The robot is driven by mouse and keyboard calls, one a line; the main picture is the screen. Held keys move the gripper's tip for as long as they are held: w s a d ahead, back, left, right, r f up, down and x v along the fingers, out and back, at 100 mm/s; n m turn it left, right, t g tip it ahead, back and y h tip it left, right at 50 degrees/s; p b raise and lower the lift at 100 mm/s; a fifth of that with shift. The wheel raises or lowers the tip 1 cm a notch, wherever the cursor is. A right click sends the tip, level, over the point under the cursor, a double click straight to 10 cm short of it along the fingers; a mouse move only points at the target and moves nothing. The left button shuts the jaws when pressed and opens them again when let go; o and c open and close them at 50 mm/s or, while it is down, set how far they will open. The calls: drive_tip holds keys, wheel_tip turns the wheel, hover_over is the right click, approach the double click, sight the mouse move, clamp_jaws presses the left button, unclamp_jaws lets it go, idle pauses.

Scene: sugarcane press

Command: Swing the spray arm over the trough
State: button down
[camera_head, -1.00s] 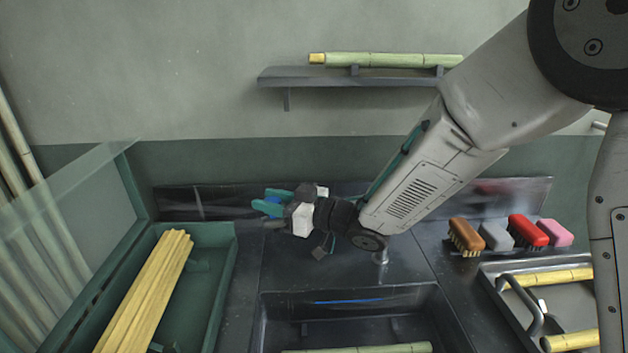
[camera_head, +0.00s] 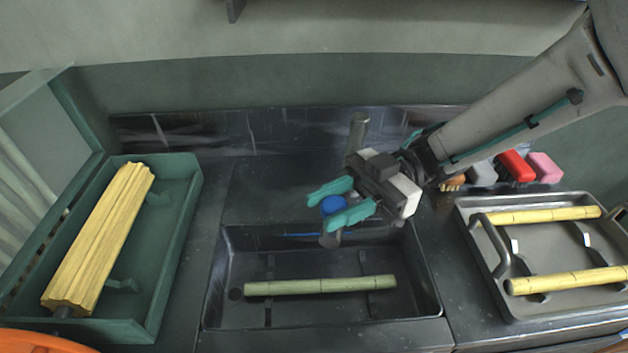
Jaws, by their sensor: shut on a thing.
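The spray arm's upright grey post (camera_head: 358,132) stands behind the dark trough (camera_head: 305,308). My gripper (camera_head: 340,206) has teal fingers, shut on the blue knob (camera_head: 333,204) of the spray arm. A grey nozzle end (camera_head: 330,240) shows just below the fingers, over the trough's back part. My gripper hides most of the link between the post and the knob. A green cane (camera_head: 320,285) lies across supports in the trough, in front of the nozzle.
A green bin (camera_head: 178,245) with a yellow ridged roller (camera_head: 100,235) stands at left. A metal tray (camera_head: 520,238) with yellow canes is at right. Behind it are brushes and sponges, including a red one (camera_head: 516,165) and a pink one (camera_head: 545,167).

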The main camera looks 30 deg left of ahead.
drive_tip(key=w+d+n+g+h, duration=0.1)
drive_tip(key=w+d+n+h, duration=0.2)
drive_tip(key=d+h, duration=0.2)
drive_tip(key=d, duration=0.2)
drive_tip(key=shift+w+d+g, duration=0.35)
drive_tip(key=shift+w+g, duration=0.05)
drive_tip(key=c, duration=1)
unclamp_jaws()
drive_tip(key=shift+c, duration=0.2)
